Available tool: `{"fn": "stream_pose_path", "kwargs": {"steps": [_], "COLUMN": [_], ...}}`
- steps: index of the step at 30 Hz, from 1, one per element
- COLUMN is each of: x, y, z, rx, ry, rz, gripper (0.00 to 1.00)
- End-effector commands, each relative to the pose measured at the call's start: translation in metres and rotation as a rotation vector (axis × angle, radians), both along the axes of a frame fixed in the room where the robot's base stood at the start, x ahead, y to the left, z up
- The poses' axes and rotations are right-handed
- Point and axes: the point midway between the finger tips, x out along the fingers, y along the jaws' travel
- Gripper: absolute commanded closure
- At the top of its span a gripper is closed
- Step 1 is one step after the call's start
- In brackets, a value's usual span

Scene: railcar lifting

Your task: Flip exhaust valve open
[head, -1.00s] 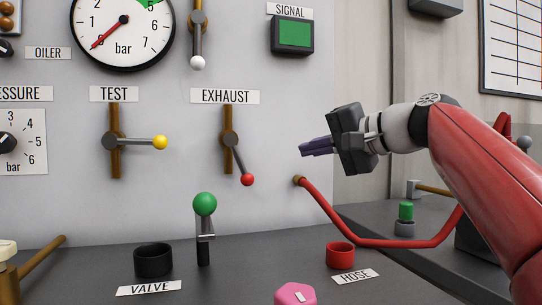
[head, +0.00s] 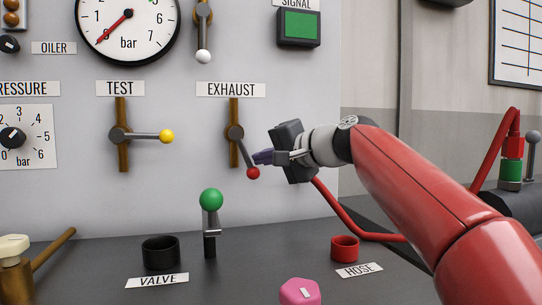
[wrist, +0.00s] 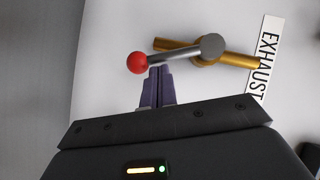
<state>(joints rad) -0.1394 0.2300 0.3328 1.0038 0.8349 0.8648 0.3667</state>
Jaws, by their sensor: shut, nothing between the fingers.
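The exhaust valve is a grey lever (head: 241,148) with a red ball end (head: 253,173), pivoted on a vertical brass pipe (head: 233,125) under the EXHAUST label (head: 230,89). The lever hangs down, tilted a little to the right of the pipe. My gripper (head: 262,157) is shut and empty, its dark purple fingers just right of the lever near the red ball. In the wrist view, the fingertips (wrist: 160,70) are at or very near the lever (wrist: 175,48), close to the red ball (wrist: 137,62). I cannot tell whether they touch.
The test valve (head: 150,136) with a yellow ball is left on the panel. Below stand a green-balled lever (head: 211,201), a black cup (head: 161,252), a red cup (head: 345,248) and a pink knob (head: 300,291). A red hose (head: 340,212) runs below my gripper.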

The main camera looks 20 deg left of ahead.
Motion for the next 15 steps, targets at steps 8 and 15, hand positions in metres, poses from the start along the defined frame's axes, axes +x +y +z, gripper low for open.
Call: {"fn": "stream_pose_path", "kwargs": {"steps": [8,15], "x": [0.0,-0.007], "y": [0.001,0.012], "z": [-0.005,-0.023], "rx": [0.022,0.218], "ry": [0.015,0.134], "rz": [0.0,0.001], "gripper": [1.0,1.0]}}
